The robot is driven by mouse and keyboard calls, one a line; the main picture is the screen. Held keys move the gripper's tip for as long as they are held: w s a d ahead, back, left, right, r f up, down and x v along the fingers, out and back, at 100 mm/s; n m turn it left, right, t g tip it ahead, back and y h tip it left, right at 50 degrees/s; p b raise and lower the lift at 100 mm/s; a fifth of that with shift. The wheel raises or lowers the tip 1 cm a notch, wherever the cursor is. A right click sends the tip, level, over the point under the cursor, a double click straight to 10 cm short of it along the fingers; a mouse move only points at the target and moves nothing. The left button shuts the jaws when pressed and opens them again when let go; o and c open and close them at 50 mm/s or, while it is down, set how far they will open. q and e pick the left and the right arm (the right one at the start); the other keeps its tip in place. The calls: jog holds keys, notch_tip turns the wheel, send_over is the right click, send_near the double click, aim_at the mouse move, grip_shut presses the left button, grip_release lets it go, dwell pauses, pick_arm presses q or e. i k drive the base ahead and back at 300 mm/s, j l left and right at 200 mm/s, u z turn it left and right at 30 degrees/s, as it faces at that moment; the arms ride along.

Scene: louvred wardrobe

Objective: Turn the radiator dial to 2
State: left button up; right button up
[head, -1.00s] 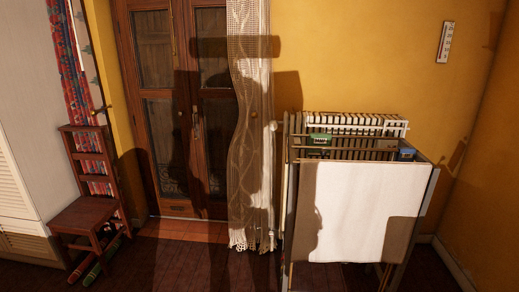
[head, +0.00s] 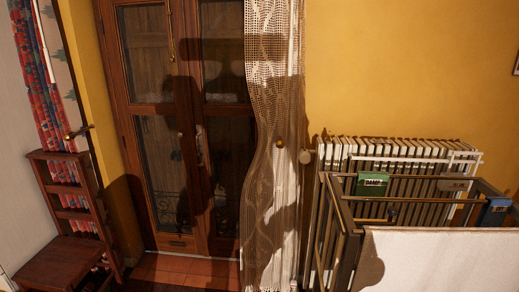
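The white radiator (head: 400,147) stands against the yellow wall at the right of the head view. A small pale round knob (head: 306,157), which looks like the radiator dial, sits at its left end beside the curtain. Its markings are too small to read, so I cannot tell its setting. A small brass-coloured knob (head: 280,145) shows against the curtain just left of it. Neither of my grippers is in the picture.
A drying rack (head: 340,215) with a white cloth (head: 440,255) stands in front of the radiator. A lace curtain (head: 268,110) hangs left of the dial, beside the wooden glazed doors (head: 185,120). A wooden chair (head: 70,215) stands at left. Tiled floor shows before the doors.

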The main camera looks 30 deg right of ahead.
aim_at(304, 154)
jog(key=i+j+z, duration=0.1)
jog(key=i+z, duration=0.15)
jog(key=i, duration=0.15)
jog(key=i+j+z, duration=0.25)
jog(key=i, duration=0.2)
jog(key=i+j+z, duration=0.25)
jog(key=i, duration=0.15)
jog(key=i+j+z, duration=0.1)
jog(key=z, duration=0.35)
jog(key=i+j+z, duration=0.25)
jog(key=z, duration=0.15)
jog(key=i+j+z, duration=0.2)
jog(key=z, duration=0.25)
jog(key=i+j+z, duration=0.15)
jog(key=j+z, duration=0.15)
jog(key=i+j+z, duration=0.1)
jog(key=j+z, duration=0.25)
jog(key=i+j+z, duration=0.1)
jog(key=j+z, duration=0.2)
